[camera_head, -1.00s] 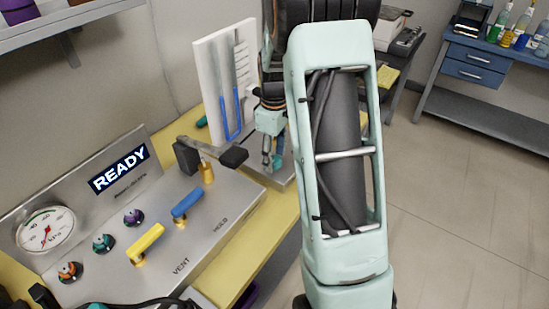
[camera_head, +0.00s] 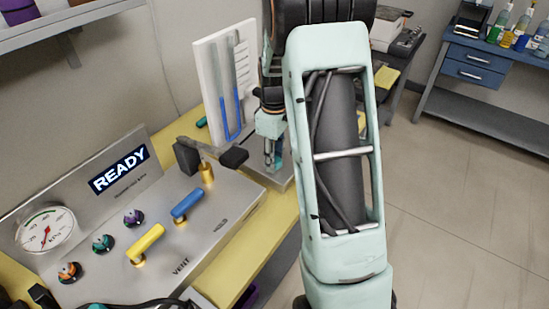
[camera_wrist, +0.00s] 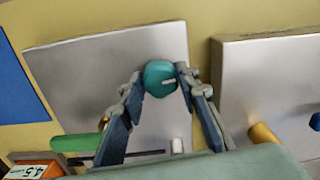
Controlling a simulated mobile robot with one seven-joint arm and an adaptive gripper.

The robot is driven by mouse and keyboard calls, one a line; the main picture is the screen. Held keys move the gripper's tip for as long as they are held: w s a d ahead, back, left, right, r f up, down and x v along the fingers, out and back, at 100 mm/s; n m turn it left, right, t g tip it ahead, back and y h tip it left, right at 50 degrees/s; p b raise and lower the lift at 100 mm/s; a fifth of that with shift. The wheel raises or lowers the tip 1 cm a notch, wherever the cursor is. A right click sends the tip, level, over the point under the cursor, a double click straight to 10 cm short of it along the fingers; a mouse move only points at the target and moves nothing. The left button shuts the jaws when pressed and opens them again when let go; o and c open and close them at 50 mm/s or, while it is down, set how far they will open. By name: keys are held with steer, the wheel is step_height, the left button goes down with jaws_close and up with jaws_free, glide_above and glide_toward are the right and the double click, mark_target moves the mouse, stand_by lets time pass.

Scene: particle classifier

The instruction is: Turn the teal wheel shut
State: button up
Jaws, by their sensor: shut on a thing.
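The teal wheel (camera_wrist: 158,72) shows in the wrist view, with a small pale mark on its face, against a grey metal plate (camera_wrist: 80,62). My gripper (camera_wrist: 161,84) has one finger on each side of the wheel and is shut on it. In the head view my gripper (camera_head: 270,154) points down at the plate beyond the console, and the wheel is mostly hidden by the fingers and arm.
A metal console (camera_head: 205,225) with yellow (camera_head: 148,240) and blue (camera_head: 187,204) levers, knobs and a gauge (camera_head: 46,232) stands at left. A white board (camera_head: 211,75) with a blue-filled tube stands behind my gripper. Open floor (camera_head: 460,210) lies at right.

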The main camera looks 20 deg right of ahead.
steer(key=shift+m, duration=0.3)
steer(key=m, duration=0.8)
steer(key=shift+m+p, duration=0.3)
steer(key=m, duration=0.5)
steer(key=shift+p, duration=0.4)
steer(key=shift+m+p, duration=0.4)
steer(key=shift+m, duration=1.7)
steer(key=o, duration=1.1)
steer(key=shift+o, duration=0.2)
